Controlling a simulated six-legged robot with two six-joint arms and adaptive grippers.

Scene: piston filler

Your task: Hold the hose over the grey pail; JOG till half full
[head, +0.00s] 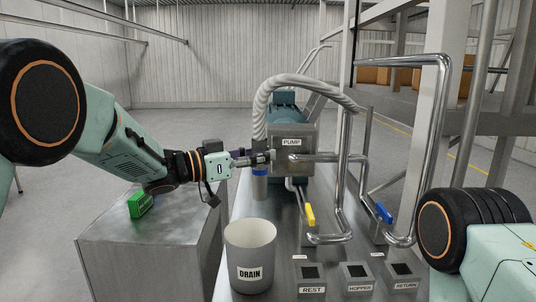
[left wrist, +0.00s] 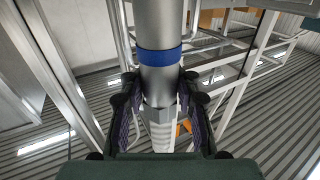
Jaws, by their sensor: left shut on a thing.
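A white ribbed hose (head: 300,80) arches from the pump side down to my left gripper (head: 262,157). My left gripper is shut on its metal nozzle (head: 260,187), which has a blue band and hangs about upright. The light grey pail (head: 264,262) labelled DRAIN stands nearer to me. The nozzle's lower end shows just above and behind its far rim. The pail's level cannot be seen. My right gripper is out of view.
Square stands labelled REST (head: 311,274), HOPPER (head: 358,274) and RETURN (head: 402,272) line the front right. A green box (head: 141,204) sits on the left cabinet (head: 155,250).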

